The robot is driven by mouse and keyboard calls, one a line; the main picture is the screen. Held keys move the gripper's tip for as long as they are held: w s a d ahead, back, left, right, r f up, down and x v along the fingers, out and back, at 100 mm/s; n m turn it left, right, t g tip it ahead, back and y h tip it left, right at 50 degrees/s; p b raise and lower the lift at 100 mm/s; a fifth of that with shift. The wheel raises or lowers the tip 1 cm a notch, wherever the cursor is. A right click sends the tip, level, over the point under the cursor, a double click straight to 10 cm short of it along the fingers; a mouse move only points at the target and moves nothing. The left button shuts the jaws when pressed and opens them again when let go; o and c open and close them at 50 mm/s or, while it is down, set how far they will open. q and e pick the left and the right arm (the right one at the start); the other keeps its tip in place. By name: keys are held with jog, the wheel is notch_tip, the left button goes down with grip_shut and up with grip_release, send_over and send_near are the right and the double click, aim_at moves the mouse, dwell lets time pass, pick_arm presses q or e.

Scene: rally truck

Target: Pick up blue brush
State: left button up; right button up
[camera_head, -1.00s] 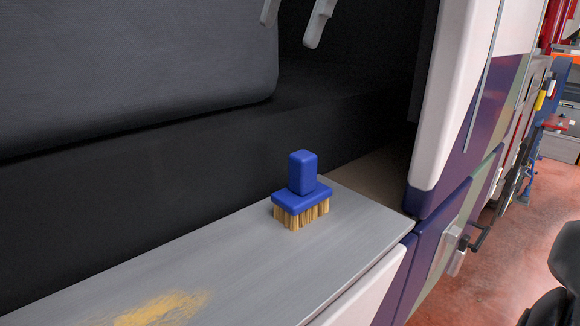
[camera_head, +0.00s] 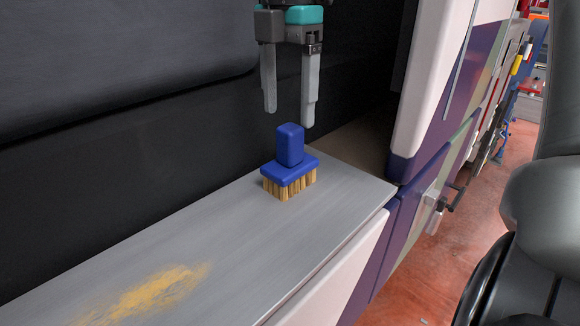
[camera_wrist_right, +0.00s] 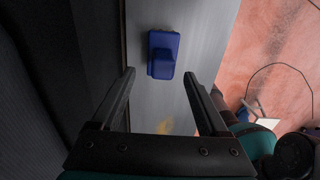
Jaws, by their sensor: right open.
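The blue brush (camera_head: 290,168) stands upright on the grey ledge (camera_head: 215,230), with its tan bristles down and its block handle up. My right gripper (camera_head: 290,118) is open and empty, pointing down just above the brush handle, with its fingertips apart from it. In the right wrist view the brush (camera_wrist_right: 163,54) lies ahead of the open right gripper (camera_wrist_right: 160,72), about midway between the two fingers. My left gripper is not in view.
A dark padded seat (camera_head: 110,60) and black wall stand behind the ledge. The open white and purple truck door (camera_head: 430,90) is at the right. A yellow dust smear (camera_head: 150,292) lies on the ledge's front left. Reddish floor (camera_head: 430,270) is below.

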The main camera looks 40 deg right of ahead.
aim_at(290, 126)
jog(key=shift+s+f+p, duration=0.2)
jog(key=shift+f+p, duration=0.5)
jog(key=shift+f, duration=1.95)
grip_shut()
